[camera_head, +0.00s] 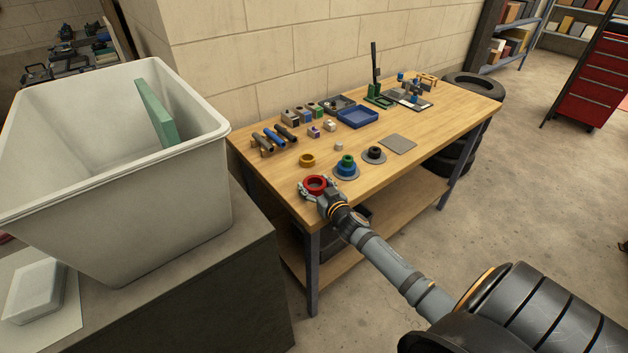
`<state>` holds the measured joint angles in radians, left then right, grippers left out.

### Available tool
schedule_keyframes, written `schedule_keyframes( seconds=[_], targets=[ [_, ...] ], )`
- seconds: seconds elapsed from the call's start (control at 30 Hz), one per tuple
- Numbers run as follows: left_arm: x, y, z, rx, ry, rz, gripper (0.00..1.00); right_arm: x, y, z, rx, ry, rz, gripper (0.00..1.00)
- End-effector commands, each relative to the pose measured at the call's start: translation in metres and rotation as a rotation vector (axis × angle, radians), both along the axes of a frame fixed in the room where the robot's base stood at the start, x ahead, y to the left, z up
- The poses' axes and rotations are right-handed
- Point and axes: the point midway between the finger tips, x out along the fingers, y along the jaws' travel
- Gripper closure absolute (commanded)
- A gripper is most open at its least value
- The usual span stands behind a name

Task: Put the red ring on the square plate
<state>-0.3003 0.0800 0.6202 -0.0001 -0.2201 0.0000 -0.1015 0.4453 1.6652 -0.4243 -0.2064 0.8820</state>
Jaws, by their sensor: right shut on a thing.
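The red ring (315,183) is at the near left part of the wooden table, between the fingers of my right gripper (312,191). The gripper is shut on it; I cannot tell whether the ring touches the tabletop. The square plate (398,144) is a thin, flat grey sheet lying on the table, to the right of and farther back than the ring. Its top is bare. My left gripper is not in view.
Near the ring on the table (440,118) are a yellow ring (306,160), a base with blue and green rings (346,168) and a base with a black ring (374,154). A blue tray (358,117) stands behind. A large white bin (110,170) is at the left.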

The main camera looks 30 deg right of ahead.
Motion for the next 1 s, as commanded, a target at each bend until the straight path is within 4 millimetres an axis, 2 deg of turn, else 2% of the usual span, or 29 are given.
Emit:
schedule_keyframes(
  seconds=[0.03,0.07,0.47,0.5,0.63,1.0],
  targets=[
    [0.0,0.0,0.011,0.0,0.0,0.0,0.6,0.003,0.0,0.007,0.001,0.0,0.0,0.7],
    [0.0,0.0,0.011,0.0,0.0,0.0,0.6,0.004,0.0,0.006,0.0,0.001,0.0,0.7],
    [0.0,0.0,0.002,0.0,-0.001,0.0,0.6,0.005,0.0,-0.003,-0.002,0.0,0.002,0.7],
    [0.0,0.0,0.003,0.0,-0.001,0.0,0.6,0.004,0.0,-0.002,-0.002,0.001,0.001,0.28],
    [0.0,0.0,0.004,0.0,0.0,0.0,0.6,0.004,0.0,-0.002,-0.002,0.001,0.001,0.11],
    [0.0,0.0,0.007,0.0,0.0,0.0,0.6,0.004,0.0,-0.001,-0.002,0.002,0.001,0.1]
  ],
)
